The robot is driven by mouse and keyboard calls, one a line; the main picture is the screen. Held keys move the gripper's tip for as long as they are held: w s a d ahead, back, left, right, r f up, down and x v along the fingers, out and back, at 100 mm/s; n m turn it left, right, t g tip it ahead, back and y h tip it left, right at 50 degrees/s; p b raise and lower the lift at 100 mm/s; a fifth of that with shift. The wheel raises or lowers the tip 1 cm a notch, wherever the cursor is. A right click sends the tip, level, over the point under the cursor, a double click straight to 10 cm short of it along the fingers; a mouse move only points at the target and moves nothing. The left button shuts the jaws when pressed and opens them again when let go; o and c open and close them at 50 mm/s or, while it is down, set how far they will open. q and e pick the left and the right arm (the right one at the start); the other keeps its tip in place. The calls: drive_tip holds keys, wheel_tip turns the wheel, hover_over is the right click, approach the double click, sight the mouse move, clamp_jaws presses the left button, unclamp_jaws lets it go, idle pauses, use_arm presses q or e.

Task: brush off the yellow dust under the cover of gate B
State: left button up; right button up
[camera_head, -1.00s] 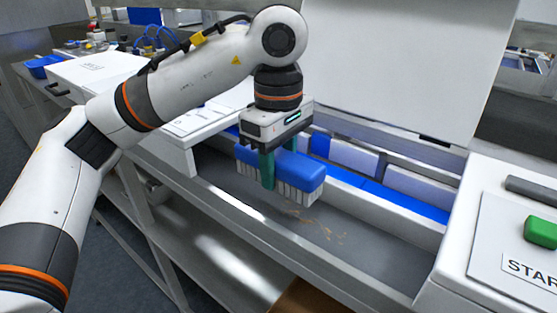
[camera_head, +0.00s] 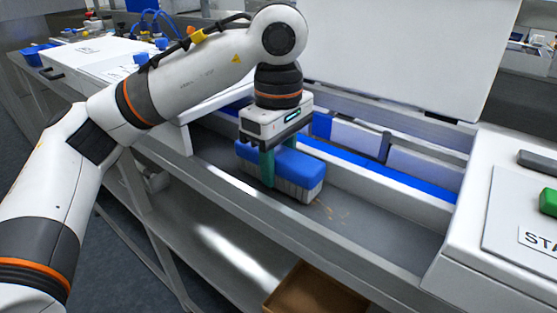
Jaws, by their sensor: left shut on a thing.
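My left gripper (camera_head: 267,165) is shut on a blue brush (camera_head: 300,168) with pale bristles, held bristles down in the grey trough of the machine (camera_head: 378,222). The bristles appear to touch the trough floor. Yellow dust (camera_head: 330,212) lies in thin streaks on the floor just right of the brush; any under the brush is hidden. The white cover (camera_head: 400,55) stands raised behind the trough. No gate letter is readable. My right gripper is not in view.
A white housing with a green button (camera_head: 548,201) stands at the right end of the trough. A blue strip and pale blocks (camera_head: 358,156) line the back. A brown open box (camera_head: 312,290) sits below the front edge. The trough's right part is free.

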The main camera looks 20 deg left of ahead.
use_arm(q)
drive_tip(key=shift+f+b, duration=0.45)
drive_tip(key=shift+f, duration=0.1)
drive_tip(key=shift+d, duration=0.1)
